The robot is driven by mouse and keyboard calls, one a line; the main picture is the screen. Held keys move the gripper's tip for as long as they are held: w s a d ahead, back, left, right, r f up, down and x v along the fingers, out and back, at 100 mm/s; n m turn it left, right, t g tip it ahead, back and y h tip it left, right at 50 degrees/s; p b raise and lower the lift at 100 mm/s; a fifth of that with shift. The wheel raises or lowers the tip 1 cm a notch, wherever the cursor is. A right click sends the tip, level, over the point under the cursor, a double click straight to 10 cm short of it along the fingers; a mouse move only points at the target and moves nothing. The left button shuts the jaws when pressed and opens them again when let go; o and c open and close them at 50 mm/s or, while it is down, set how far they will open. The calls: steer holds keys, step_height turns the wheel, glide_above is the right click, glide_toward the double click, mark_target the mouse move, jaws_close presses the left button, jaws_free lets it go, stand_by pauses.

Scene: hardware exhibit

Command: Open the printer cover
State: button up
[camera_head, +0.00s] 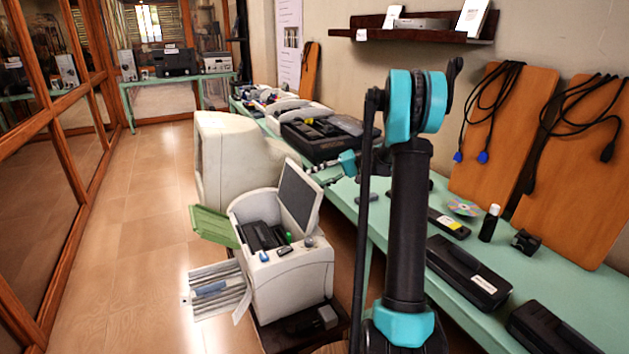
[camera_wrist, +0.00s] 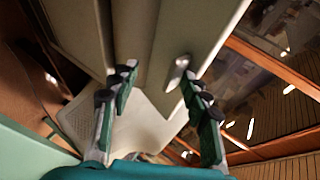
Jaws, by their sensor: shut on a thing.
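The small white printer (camera_head: 290,280) stands at the centre in the head view. Its cover (camera_head: 299,196), with a dark grey inner face, stands raised and tilted back. A green flap (camera_head: 212,226) hangs open on its left side. My gripper (camera_head: 325,173) is at the upper right edge of the cover. In the wrist view my gripper's (camera_wrist: 160,88) two fingers stand apart, with pale panel surfaces between and beyond them. The gripper is shut on the cover, though the exact contact is hard to see. A small metallic piece (camera_wrist: 178,72) shows between the fingertips.
A bulky beige monitor (camera_head: 225,160) stands just behind the printer. A paper tray (camera_head: 215,290) sticks out at its front left. The green table (camera_head: 400,215) on the right carries black devices. Tiled floor (camera_head: 125,250) is clear on the left.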

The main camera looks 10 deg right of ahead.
steer(key=v, duration=1)
steer(key=shift+d+r, duration=0.2)
steer(key=shift+d, duration=0.05)
steer(key=shift+s, duration=0.1)
